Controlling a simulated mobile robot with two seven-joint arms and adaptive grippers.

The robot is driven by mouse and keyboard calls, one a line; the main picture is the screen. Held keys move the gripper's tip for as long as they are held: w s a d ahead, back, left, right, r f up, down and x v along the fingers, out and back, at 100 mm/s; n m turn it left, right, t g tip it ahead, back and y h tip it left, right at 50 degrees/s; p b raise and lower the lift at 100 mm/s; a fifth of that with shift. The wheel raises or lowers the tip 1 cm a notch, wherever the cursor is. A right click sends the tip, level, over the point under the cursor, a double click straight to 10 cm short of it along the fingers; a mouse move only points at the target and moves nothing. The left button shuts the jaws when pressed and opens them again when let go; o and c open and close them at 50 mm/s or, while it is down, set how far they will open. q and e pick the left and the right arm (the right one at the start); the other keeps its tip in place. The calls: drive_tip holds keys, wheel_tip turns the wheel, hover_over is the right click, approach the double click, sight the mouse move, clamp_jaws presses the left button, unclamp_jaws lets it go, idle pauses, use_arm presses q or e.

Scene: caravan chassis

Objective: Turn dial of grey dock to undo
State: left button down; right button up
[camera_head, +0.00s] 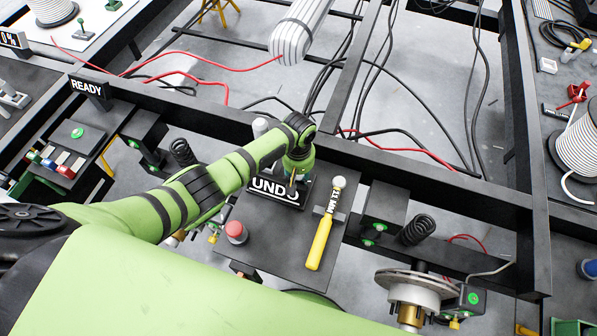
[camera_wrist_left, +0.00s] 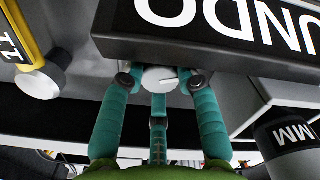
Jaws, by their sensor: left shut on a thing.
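The UNDO sign (camera_head: 275,192) stands at the far edge of a dark grey panel (camera_head: 275,250); in the left wrist view it shows large and upside down (camera_wrist_left: 240,20). A small pale round dial (camera_wrist_left: 165,77) with a dark line sits just by the sign. My left gripper (camera_wrist_left: 161,84) has its teal fingers closed around the dial, one on each side. In the head view my left gripper (camera_head: 297,180) is beside the sign, and its own wrist hides the dial there. My right gripper is not in view.
A yellow-handled tool (camera_head: 322,235) marked 11 MM lies on the panel's right side. A red button (camera_head: 236,230) is at the left. A READY sign (camera_head: 88,88) stands further left. Black frame beams (camera_head: 420,175) and loose cables surround the panel.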

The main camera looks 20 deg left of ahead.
use_arm(q)
drive_tip(key=shift+w+a, duration=0.1)
drive_tip(key=c, duration=1.2)
unclamp_jaws()
wheel_tip(320, 180, up, 12)
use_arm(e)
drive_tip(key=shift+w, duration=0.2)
